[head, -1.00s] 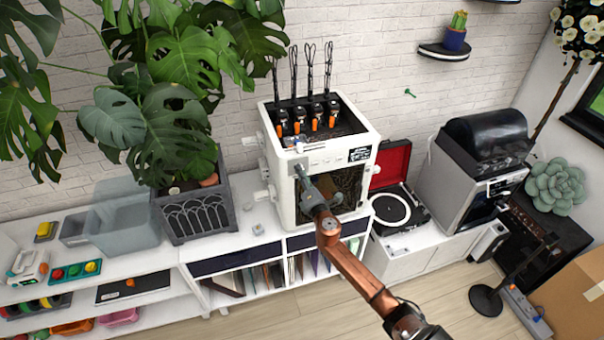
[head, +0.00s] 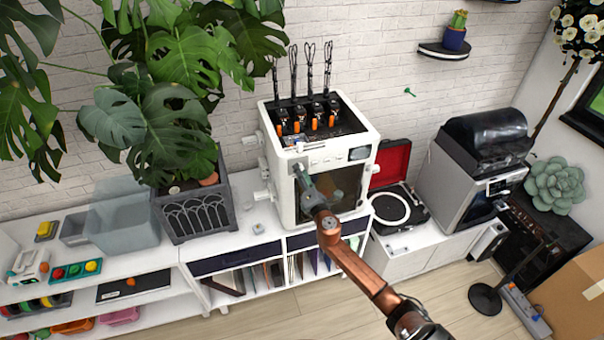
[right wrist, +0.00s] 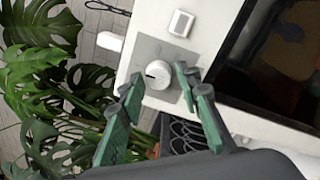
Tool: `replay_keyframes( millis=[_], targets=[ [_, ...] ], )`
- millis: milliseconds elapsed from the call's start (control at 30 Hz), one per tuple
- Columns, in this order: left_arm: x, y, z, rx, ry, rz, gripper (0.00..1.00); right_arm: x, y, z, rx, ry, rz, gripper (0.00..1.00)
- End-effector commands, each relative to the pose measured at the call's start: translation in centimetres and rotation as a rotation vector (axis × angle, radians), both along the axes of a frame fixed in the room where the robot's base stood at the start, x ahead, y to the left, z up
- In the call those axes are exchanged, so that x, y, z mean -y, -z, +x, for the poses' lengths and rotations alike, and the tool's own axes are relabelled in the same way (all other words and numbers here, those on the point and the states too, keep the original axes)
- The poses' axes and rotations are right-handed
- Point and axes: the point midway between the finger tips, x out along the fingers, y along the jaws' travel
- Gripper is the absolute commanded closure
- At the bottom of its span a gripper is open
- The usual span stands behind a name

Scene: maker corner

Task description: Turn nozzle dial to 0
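The nozzle dial (right wrist: 158,74) is a round, pale knob on a grey square plate (right wrist: 148,52), seen in the right wrist view. The dial's markings are too small to read. My left gripper is not in view.
The machine has a small display (head: 359,153) and a dark front window (head: 345,186). A potted monstera (head: 195,210) stands close on its left, with leaves reaching toward it. A turntable (head: 400,208) is on its right. A small white square button (right wrist: 181,23) is near the dial.

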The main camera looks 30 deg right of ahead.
Motion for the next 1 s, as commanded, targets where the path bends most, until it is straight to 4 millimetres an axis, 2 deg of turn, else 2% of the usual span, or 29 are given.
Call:
replay_keyframes(
  millis=[100,467,567,800,1000],
  targets=[
    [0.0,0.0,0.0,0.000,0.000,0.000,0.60,0.0,-0.1,0.0,0.001,-0.001,0.001,0.59],
    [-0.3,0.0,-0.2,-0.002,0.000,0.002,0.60,-0.1,-0.1,-0.5,0.003,0.000,0.001,0.59],
    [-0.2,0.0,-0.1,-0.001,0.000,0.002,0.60,-0.4,0.1,-1.8,0.001,-0.002,0.003,0.59],
    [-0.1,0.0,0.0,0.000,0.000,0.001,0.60,-1.4,0.4,-6.7,-0.001,-0.002,0.002,0.59],
    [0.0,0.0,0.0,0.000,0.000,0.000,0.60,-2.1,0.5,-10.1,0.000,0.000,0.003,0.59]
  ],
)
